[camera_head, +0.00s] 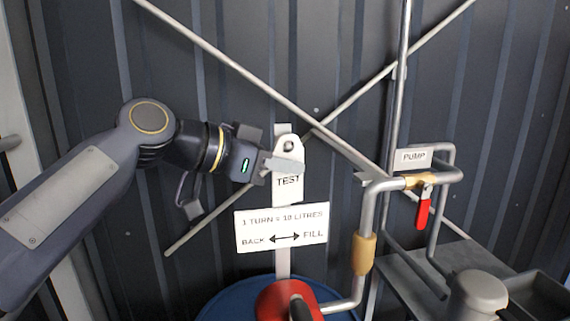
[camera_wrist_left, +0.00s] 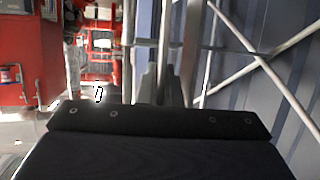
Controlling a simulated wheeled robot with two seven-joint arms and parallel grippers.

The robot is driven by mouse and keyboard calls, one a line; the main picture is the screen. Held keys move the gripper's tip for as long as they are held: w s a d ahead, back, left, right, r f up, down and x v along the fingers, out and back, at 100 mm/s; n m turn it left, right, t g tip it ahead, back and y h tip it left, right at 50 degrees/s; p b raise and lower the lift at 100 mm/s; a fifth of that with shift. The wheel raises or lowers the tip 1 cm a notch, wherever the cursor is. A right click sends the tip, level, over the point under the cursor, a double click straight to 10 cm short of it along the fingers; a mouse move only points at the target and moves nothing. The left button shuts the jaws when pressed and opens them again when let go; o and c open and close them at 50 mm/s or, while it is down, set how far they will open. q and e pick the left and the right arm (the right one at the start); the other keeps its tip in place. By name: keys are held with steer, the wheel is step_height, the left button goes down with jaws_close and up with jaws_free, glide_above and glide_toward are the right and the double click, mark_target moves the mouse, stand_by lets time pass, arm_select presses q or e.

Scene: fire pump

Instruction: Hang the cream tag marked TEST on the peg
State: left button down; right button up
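The cream tag marked TEST (camera_head: 287,184) is upright in the head view, in front of the top of a pale upright strip (camera_head: 283,263). A dark round spot shows near the tag's rounded top; I cannot tell whether it is the bare hole or the peg's end in it. My left gripper (camera_head: 284,165) reaches the tag from the left, one grey finger lying across its face above the lettering. In the left wrist view the fingers (camera_wrist_left: 163,88) are close together, and the gripper looks shut on the tag. The other finger is hidden in the head view. My right gripper is out of view.
A white sign about turns and litres (camera_head: 281,228) is just below the tag. A red hub (camera_head: 288,300) sits over a blue drum (camera_head: 232,302). Pipework with a red lever (camera_head: 423,212) and a PUMP sign (camera_head: 414,157) stands to the right. Diagonal braces (camera_head: 235,68) cross behind.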

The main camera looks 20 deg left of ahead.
arm_select(q)
steer(key=c, duration=1.5)
jaws_free()
steer(key=shift+s, duration=0.1)
steer(key=shift+c, duration=0.2)
steer(key=shift+r, duration=0.1)
steer(key=shift+s+a, duration=0.1)
steer(key=shift+a, duration=0.1)
steer(key=v, duration=0.7)
steer(key=s+d+f+n+g+y, duration=0.1)
steer(key=s+f+n, duration=0.2)
steer(key=f, duration=0.9)
steer(key=s+d+f+n+g+y, duration=0.2)
steer(key=s+f, duration=0.4)
steer(key=f, duration=0.7)
steer(key=s+d+f+n+g+y, duration=0.1)
steer(key=s+f+n, duration=0.3)
steer(key=f, duration=0.9)
steer(key=shift+s+d+g+y+b, duration=0.4)
steer(key=shift+d+g+b, duration=0.1)
steer(key=shift+g, duration=0.2)
